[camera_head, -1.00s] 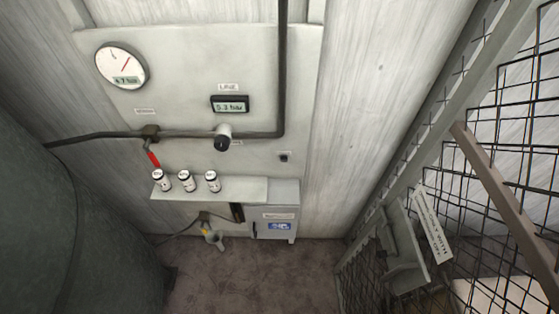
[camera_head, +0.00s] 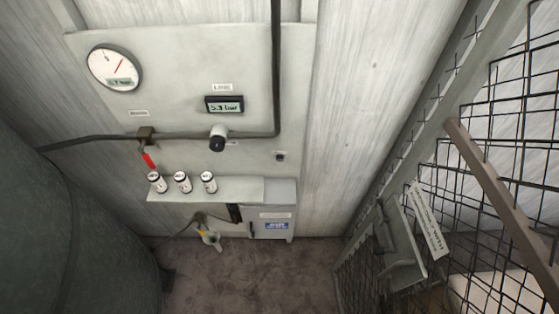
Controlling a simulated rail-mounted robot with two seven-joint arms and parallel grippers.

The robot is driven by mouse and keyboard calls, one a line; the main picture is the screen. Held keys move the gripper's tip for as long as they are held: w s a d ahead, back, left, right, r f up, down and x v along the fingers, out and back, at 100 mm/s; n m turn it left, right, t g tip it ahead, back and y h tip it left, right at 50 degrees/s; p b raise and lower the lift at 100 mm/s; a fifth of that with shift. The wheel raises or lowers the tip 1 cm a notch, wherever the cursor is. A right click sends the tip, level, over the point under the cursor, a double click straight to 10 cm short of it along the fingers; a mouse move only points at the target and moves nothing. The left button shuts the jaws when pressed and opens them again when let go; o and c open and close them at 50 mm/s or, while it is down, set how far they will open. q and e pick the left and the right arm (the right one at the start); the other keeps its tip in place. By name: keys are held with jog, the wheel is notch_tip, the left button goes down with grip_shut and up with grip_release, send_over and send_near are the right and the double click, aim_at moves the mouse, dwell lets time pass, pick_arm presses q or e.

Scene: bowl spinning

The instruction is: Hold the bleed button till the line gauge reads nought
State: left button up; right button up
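The line gauge (camera_head: 224,105) is a small dark digital display under a white label on the grey wall panel. It seems to read about 5.3 bar, though the digits are blurred. A small dark button (camera_head: 280,156) sits low on the right of the panel; I take it for the bleed button, but its label cannot be read. A black-faced knob (camera_head: 217,142) with a pale body sits on the pipe below the gauge. A round dial (camera_head: 114,67) with a red needle is at upper left. Neither of my grippers shows.
A red-handled valve (camera_head: 148,158) hangs from the pipe (camera_head: 90,139). Several white canisters (camera_head: 182,182) stand on a shelf (camera_head: 236,190). A grey cabinet (camera_head: 272,212) is below. A dark tank (camera_head: 70,220) fills the left, mesh fencing (camera_head: 500,150) the right. The floor (camera_head: 260,275) between is clear.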

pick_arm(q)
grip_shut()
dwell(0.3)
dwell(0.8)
